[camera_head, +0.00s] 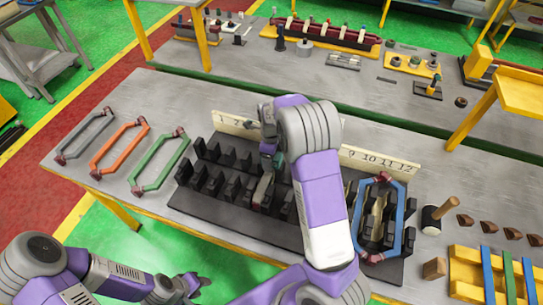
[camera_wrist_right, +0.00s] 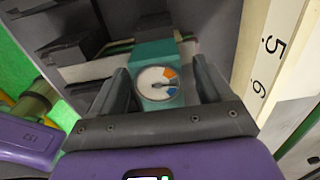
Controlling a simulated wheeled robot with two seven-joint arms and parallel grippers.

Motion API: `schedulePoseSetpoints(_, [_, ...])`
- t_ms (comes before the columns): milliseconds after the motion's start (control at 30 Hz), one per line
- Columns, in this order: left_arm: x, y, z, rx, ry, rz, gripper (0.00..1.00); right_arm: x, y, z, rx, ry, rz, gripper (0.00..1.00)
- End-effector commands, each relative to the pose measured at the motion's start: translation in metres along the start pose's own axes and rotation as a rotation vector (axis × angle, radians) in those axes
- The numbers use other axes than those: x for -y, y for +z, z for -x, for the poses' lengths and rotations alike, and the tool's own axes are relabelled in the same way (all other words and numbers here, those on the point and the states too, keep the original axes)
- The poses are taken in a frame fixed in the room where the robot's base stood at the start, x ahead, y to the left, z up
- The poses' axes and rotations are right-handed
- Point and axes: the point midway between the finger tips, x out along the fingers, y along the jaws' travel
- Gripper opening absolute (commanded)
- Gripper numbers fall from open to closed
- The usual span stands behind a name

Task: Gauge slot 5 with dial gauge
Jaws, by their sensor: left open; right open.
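The dark slotted stator block (camera_head: 215,205) lies on the grey bench, with a numbered strip (camera_head: 385,160) along its back. In the right wrist view, the dial gauge (camera_wrist_right: 157,84) has a round white face on a teal body and stands among the dark slot teeth. The strip's 5 and 6 (camera_wrist_right: 268,65) show to its right. My right gripper (camera_wrist_right: 160,78) has a finger on each side of the gauge, open. In the head view my right arm hides most of this spot. My left gripper (camera_head: 194,285) is open and empty, low in front of the bench.
Grey, orange (camera_head: 118,148) and green (camera_head: 158,163) coil frames lie left of the block. A blue coil frame (camera_head: 410,215) sits over its right end. A mallet (camera_head: 436,215), wooden wedges (camera_head: 485,227) and a yellow rack (camera_head: 463,268) are at the right.

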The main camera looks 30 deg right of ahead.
Motion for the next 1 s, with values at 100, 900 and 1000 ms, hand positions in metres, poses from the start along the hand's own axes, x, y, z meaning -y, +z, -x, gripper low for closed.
schedulePoseSetpoints(100, [0.000,0.000,0.000,0.000,0.000,0.000,0.43,0.000,0.000,0.000,-0.001,0.001,0.000,0.79])
schedulePoseSetpoints(900, [-0.002,0.000,0.006,0.000,0.000,0.000,0.43,0.000,0.000,0.076,0.000,0.000,0.000,0.79])
schedulePoseSetpoints(1000, [-0.002,0.000,0.006,0.000,0.000,0.000,0.43,0.000,0.000,0.076,0.000,0.000,0.000,0.79])
